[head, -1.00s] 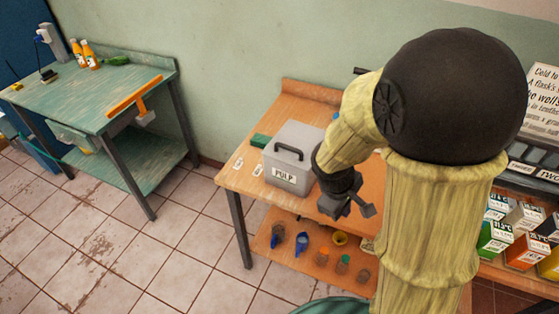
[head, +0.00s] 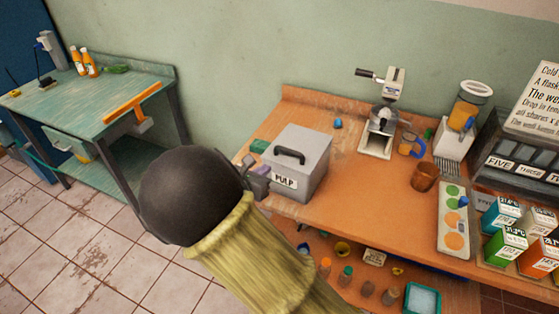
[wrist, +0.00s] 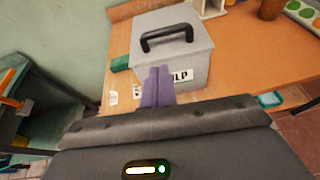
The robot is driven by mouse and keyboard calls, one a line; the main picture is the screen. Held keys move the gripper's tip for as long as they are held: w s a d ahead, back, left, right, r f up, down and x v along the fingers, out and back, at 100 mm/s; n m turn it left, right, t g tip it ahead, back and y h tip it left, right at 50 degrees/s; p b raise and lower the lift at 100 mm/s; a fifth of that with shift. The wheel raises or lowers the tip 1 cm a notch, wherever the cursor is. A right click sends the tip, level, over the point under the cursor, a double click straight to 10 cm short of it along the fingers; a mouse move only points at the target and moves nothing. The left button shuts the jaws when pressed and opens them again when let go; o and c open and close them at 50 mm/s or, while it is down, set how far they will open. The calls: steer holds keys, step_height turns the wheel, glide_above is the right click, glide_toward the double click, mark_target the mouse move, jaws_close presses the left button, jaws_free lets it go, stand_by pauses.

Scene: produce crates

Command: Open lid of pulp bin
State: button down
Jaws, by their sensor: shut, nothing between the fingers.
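The pulp bin (head: 305,180) is a grey box with a PULP label on its front, on the left end of the orange table. Its lid (head: 303,142) is down and carries a black handle (head: 289,155). The handle also shows in the wrist view (wrist: 166,38). My gripper (head: 262,172) is at the left front side of the bin, partly hidden by my arm. In the wrist view its purple fingers (wrist: 158,85) are together, in front of the bin's label side and below the lid edge. I cannot tell whether they touch the bin.
A green block (head: 258,146) lies behind the bin's left side. A juice press (head: 383,125), a brown cup (head: 424,177) and a palette tray (head: 455,222) stand to the right. A green bench (head: 90,95) stands at the left. The table between bin and press is mostly clear.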

steer(key=p+x, duration=0.2)
steer(key=x, duration=0.8)
steer(key=shift+r+p, duration=0.2)
steer(key=shift+p, duration=0.15)
